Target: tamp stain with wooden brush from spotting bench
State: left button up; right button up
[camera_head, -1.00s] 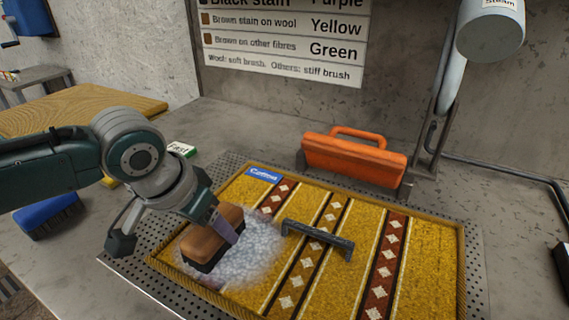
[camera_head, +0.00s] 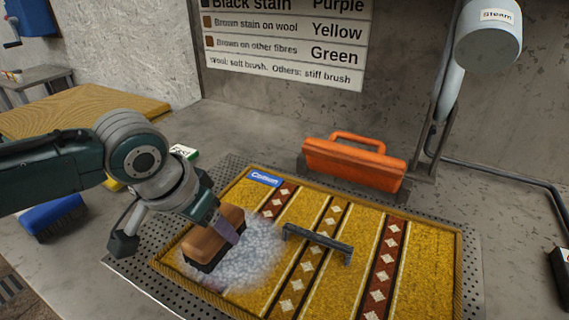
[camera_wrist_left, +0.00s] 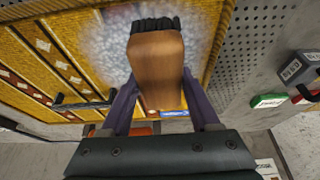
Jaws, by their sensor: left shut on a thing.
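My left gripper (camera_head: 228,228) is shut on a wooden brush (camera_head: 212,238) with dark bristles, its bristles facing down over the rug. The brush also shows between the fingers in the left wrist view (camera_wrist_left: 158,70). A patch of white foam (camera_head: 245,264) surrounds the brush on the yellow patterned rug (camera_head: 362,255). The brush is at the foam; I cannot tell how hard it presses. The rug lies on the perforated spotting bench (camera_head: 474,262). My right gripper is not in view.
A dark bar handle (camera_head: 318,243) stands over the rug right of the foam. An orange-handled tool (camera_head: 352,160) sits behind the rug. A blue brush (camera_head: 52,216) lies at left. A steam head (camera_head: 487,35) hangs at upper right. A wall chart (camera_head: 285,45) lists stain colours.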

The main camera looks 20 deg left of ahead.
pick_arm(q)
jog(key=shift+f+b, duration=0.35)
jog(key=shift+f, duration=0.15)
jog(key=shift+f, duration=0.1)
dwell(1.1)
jog(key=shift+p, duration=0.3)
jog(key=shift+r+p, duration=0.65)
jog(key=shift+p, duration=0.1)
jog(key=shift+f+b, duration=0.5)
jog(key=shift+f, duration=0.05)
jog(key=shift+f, duration=0.1)
dwell(0.7)
